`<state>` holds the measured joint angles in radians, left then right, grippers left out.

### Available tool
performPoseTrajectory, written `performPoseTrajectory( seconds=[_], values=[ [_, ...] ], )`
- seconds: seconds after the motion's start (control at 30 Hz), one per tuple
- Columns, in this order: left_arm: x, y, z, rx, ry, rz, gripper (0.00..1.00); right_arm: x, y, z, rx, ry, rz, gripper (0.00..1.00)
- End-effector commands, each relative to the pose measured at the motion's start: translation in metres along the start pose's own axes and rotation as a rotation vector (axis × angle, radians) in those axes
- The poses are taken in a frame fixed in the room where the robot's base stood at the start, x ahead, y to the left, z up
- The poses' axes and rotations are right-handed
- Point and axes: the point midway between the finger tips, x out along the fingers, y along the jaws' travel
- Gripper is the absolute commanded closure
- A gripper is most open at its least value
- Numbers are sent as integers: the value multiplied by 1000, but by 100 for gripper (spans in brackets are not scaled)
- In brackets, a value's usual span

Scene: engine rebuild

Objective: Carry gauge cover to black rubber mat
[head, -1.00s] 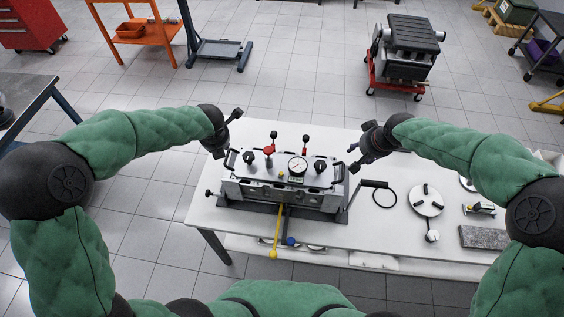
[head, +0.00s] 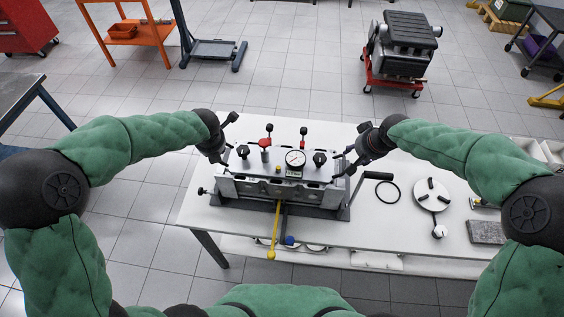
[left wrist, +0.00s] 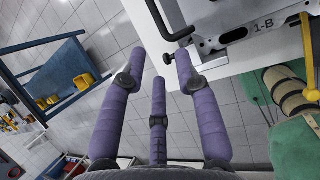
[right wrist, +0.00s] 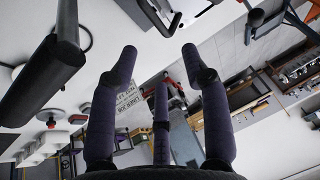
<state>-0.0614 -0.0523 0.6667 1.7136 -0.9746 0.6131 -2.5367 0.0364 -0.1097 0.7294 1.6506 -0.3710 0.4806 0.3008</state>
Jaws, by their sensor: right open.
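The gauge cover (head: 281,172) is a silver plate carrying a round white dial gauge (head: 295,158), black knobs and red-topped fittings. It sits level on the fixture on the white table. My left gripper (head: 231,135) is open beside its left end; in the left wrist view its fingers are spread, with a metal part marked 1-B (left wrist: 240,32) above right of them. My right gripper (head: 341,167) is open at the cover's right end; I cannot tell if it touches. A dark flat layer (head: 325,212) shows under the fixture; I cannot tell if it is the rubber mat.
Right of the fixture on the white table (head: 385,235) lie a black ring (head: 387,202), a round pale disc with black pegs (head: 432,195) and a grey block (head: 487,232). A yellow-handled lever (head: 273,235) hangs over the front edge. An engine on a red stand (head: 398,70) stands behind.

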Motion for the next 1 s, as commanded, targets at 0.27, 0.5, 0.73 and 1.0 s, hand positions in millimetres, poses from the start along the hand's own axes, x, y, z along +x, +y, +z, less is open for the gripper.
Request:
performPoseTrajectory(
  seconds=[0.27,0.5,0.73,1.0],
  values=[
    [18,0,-1,2,3,0,68,18,0,1,0,-4,0,53],
    [58,0,-1,0,4,0,68,58,0,2,1,-4,0,53],
    [91,0,0,-1,2,0,68,91,0,0,0,-2,1,53],
    [108,0,0,0,0,0,68,108,0,0,0,-1,0,53]
  ],
)
